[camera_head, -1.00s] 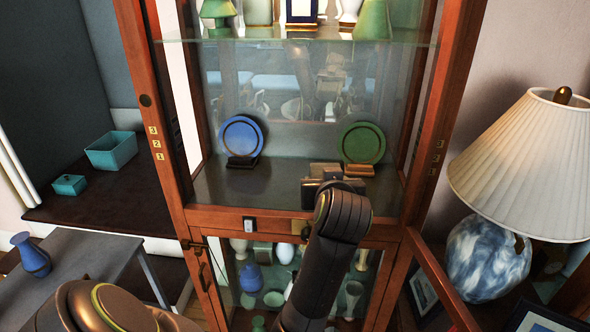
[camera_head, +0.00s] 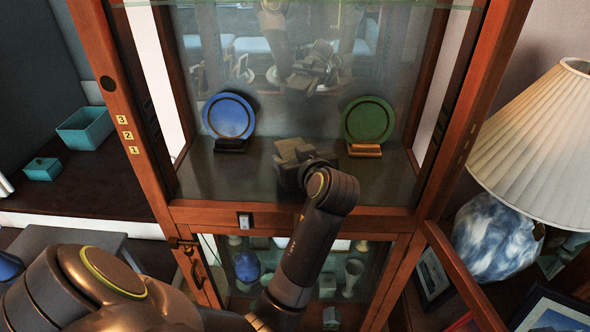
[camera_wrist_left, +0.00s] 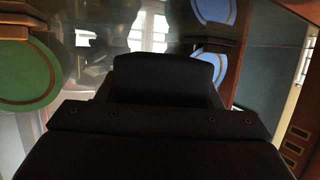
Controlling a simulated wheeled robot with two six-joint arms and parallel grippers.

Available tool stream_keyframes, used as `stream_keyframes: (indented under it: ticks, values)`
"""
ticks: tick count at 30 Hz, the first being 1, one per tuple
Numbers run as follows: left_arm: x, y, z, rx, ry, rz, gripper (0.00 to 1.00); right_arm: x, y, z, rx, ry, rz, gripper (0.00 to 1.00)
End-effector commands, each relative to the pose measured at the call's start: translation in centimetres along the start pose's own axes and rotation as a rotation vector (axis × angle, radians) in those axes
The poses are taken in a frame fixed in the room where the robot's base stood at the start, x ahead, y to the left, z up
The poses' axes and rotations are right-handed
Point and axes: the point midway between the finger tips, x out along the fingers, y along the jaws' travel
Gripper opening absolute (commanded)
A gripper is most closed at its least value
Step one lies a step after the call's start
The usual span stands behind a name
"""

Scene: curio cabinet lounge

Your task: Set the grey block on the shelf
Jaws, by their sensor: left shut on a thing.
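The cabinet shelf (camera_head: 235,180) is a dark surface behind the open front. A blue plate (camera_head: 229,117) and a green plate (camera_head: 369,121) stand upright on small stands on it. My left gripper (camera_head: 291,160) is inside the cabinet between the plates, low over the shelf. It is shut on the grey block (camera_head: 292,147), which is hard to tell apart from the fingers. In the left wrist view a dark blocky shape (camera_wrist_left: 165,75) fills the middle. I cannot tell whether the block touches the shelf. My right gripper is not in view.
The back panel mirrors my arm. Wooden posts (camera_head: 112,110) frame the opening. A glass shelf edge (camera_head: 300,4) runs above. An open lower door (camera_head: 455,270) and a lamp (camera_head: 545,150) stand right. Bare shelf lies near the front left.

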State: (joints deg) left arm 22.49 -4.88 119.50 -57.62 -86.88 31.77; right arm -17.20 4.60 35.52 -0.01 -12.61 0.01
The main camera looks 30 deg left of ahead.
Motion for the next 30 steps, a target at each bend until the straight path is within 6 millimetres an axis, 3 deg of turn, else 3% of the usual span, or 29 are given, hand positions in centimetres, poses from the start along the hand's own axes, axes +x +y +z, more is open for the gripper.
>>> stream_keyframes:
  ticks: [7, 17, 18, 21, 23, 30]
  values:
    - [1.1, 0.0, 3.1, 0.003, -0.004, 0.0, 0.28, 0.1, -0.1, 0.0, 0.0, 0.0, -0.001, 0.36]
    - [1.2, 0.0, 3.4, -0.001, 0.0, 0.002, 0.28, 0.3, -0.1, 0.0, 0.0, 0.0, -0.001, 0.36]
    - [1.2, 0.0, 3.5, 0.0, -0.001, 0.001, 0.61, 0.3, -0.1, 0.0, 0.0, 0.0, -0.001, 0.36]
    - [1.2, 0.0, 3.5, 0.0, -0.001, 0.001, 0.74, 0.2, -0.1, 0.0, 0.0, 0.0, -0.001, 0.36]
    - [1.2, 0.0, 3.5, 0.0, -0.001, 0.001, 0.82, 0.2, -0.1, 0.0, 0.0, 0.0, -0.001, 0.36]
    - [1.2, 0.0, 3.4, 0.0, -0.001, 0.001, 0.82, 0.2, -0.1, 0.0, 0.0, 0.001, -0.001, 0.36]
